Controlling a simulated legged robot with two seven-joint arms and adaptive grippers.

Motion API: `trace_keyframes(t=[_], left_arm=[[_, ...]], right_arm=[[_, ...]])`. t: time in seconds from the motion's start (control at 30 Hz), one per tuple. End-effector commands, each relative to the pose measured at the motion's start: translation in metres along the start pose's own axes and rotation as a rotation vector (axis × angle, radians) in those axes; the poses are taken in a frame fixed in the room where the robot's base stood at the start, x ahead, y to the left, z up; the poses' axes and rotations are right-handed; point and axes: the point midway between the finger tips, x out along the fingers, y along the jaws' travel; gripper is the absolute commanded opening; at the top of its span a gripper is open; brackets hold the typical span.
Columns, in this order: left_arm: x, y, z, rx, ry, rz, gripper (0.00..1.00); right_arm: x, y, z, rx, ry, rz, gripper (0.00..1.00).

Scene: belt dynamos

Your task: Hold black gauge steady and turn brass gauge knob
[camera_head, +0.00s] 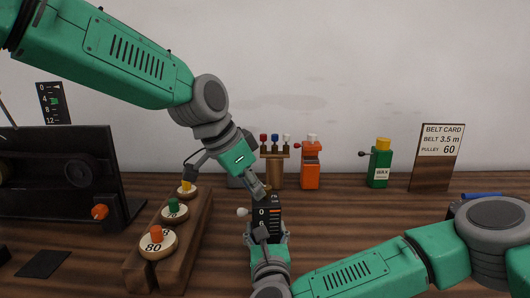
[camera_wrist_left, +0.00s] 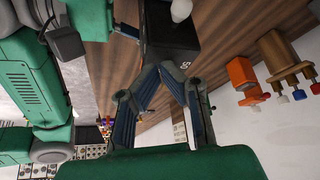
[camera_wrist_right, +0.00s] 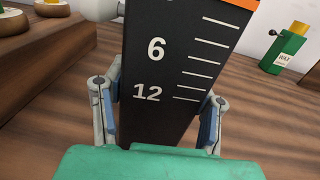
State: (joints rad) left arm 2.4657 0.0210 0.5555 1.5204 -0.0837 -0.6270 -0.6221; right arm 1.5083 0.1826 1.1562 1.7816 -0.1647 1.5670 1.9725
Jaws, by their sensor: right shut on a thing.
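The black gauge (camera_head: 266,214) stands upright on the table, with white scale marks, an orange band and a pale knob (camera_head: 243,211) on its left side. In the right wrist view the gauge face (camera_wrist_right: 165,75) shows the numbers 6 and 12. My right gripper (camera_head: 264,236) is shut on the gauge's lower part, one finger on each side. My left gripper (camera_head: 262,193) is at the gauge's top, coming down from the upper left. In the left wrist view its fingertips (camera_wrist_left: 163,68) come together against the gauge end (camera_wrist_left: 185,50).
A wooden block (camera_head: 185,240) with several weighted discs stands left of the gauge. A dark machine (camera_head: 65,165) is at the far left. An orange device (camera_head: 310,172), a green device (camera_head: 379,165) and a belt card (camera_head: 437,158) stand at the back. Table right of the gauge is mostly clear.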

Motion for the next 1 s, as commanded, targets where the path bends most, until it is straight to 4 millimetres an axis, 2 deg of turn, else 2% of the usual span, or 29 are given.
trace_keyframes(t=[0.37, 0.8, 1.0], left_arm=[[-0.006, 0.003, 0.004, 0.002, 0.004, 0.000, 0.00], [-0.048, 0.003, -0.018, 0.001, 0.003, -0.001, 0.00], [-0.057, 0.003, -0.023, 0.000, 0.001, 0.000, 0.00]], right_arm=[[-0.001, 0.002, -0.002, -0.002, 0.004, 0.006, 0.00], [-0.001, 0.001, -0.002, -0.001, 0.004, 0.003, 0.00], [-0.001, 0.001, -0.002, -0.001, 0.004, 0.003, 0.00]])
